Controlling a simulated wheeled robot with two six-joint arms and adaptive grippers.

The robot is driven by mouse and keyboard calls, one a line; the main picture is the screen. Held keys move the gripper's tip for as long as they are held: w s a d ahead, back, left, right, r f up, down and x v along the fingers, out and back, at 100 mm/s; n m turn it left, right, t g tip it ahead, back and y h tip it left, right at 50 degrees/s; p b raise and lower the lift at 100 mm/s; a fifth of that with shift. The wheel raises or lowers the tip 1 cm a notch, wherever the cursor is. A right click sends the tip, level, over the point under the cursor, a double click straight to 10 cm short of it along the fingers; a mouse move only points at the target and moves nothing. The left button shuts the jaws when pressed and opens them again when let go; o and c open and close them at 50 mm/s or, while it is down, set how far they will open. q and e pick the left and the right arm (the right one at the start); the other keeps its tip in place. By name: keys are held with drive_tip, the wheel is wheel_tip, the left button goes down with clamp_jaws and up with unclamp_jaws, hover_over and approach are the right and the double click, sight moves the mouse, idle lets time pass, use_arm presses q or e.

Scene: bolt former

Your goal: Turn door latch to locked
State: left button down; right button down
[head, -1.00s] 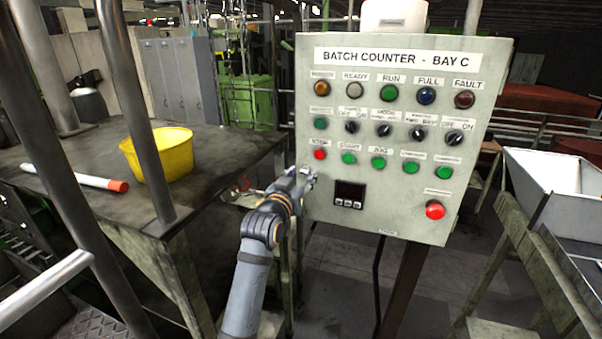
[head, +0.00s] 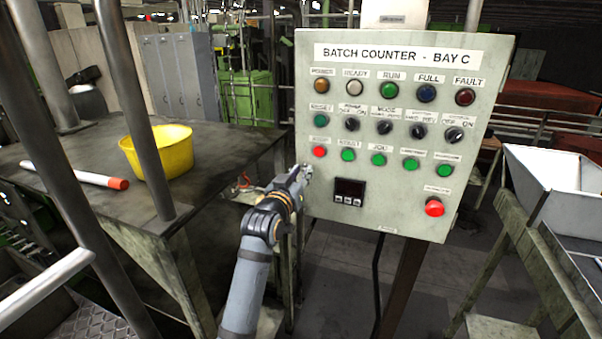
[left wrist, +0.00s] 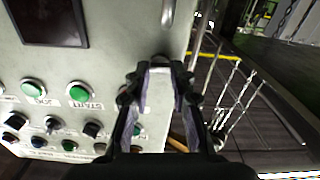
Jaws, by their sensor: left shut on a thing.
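The door latch (left wrist: 160,61) is a small grey piece near the edge of the panel door, between my left fingertips in the left wrist view. In the head view it is hidden behind my gripper. My left gripper (head: 299,174) is at the left edge of the grey panel (head: 405,205), below the red button row's left end. In the left wrist view my left gripper (left wrist: 160,70) is shut on the latch, its fingers spread around it. I cannot tell the latch's exact angle. My right gripper is not in view.
The panel carries lamps, knobs, push buttons, a small display (head: 349,191) and a red stop button (head: 434,207). A dark table (head: 70,160) with a yellow tub (head: 165,155) stands left. A white hopper (head: 550,180) stands right. Metal posts cross the left foreground.

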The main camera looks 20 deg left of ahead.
use_arm(q)
drive_tip(key=n+p, duration=0.1)
drive_tip(key=n, duration=0.4)
drive_tip(key=shift+r+p, duration=0.15)
drive_tip(key=shift+p, duration=0.25)
drive_tip(key=n+p, duration=0.1)
drive_tip(key=n, duration=0.2)
drive_tip(key=shift+n, duration=0.4)
drive_tip(key=n, duration=0.3)
drive_tip(key=shift+a+n, duration=0.1)
drive_tip(key=shift+n, duration=0.2)
drive_tip(key=shift+f+n, duration=0.2)
drive_tip(key=shift+n, duration=1.8)
drive_tip(key=c, duration=1.1)
unclamp_jaws()
drive_tip(key=shift+c, duration=0.2)
